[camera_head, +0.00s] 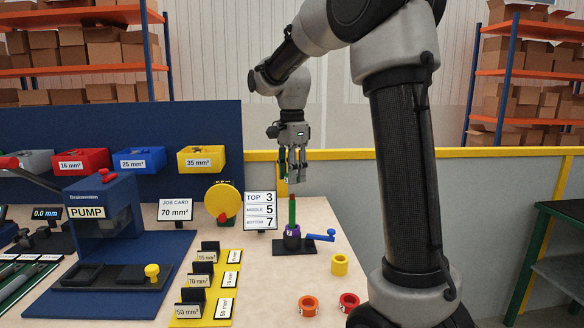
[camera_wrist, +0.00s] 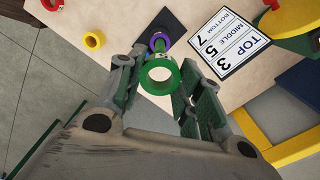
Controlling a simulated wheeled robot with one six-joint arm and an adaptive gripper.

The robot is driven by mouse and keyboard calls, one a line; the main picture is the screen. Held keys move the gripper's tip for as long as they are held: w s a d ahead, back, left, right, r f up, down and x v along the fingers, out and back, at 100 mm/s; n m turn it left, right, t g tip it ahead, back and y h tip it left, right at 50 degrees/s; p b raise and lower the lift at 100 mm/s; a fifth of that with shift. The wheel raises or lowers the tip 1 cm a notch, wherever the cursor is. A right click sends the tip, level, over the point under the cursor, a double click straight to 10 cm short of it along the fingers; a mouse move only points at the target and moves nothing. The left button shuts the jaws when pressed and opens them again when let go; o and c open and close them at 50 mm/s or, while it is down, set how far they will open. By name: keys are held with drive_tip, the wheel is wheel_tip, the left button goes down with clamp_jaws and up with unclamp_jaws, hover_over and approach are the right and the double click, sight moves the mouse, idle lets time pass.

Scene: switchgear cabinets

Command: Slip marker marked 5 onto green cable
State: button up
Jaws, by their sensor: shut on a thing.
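My gripper (camera_head: 293,178) points down just above the green cable (camera_head: 292,212), which stands upright. In the wrist view, a green ring marker (camera_wrist: 146,76) is between my gripper's fingers (camera_wrist: 158,88), and they are shut on it. Its number cannot be read. The table shows through its hole, and the cable runs away behind its far edge. In the head view the cable's top is just below my fingertips, so the ring appears to be off the cable. A purple ring (camera_head: 292,232) is around the cable low down; it also shows in the wrist view (camera_wrist: 159,40).
A blue-handled clamp (camera_head: 318,237) holds the cable's base. Yellow (camera_head: 339,265), orange (camera_head: 308,306) and red (camera_head: 349,304) rings lie on the table at the front. A card (camera_head: 260,211) reads top 3, middle 5, bottom 7. A yellow reel (camera_head: 222,201) stands left of it.

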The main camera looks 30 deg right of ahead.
sight(292, 198)
drive_tip(key=shift+f, duration=3.9)
drive_tip(key=o, duration=0.8)
drive_tip(key=shift+o, duration=0.2)
wheel_tip(292, 198, up, 12)
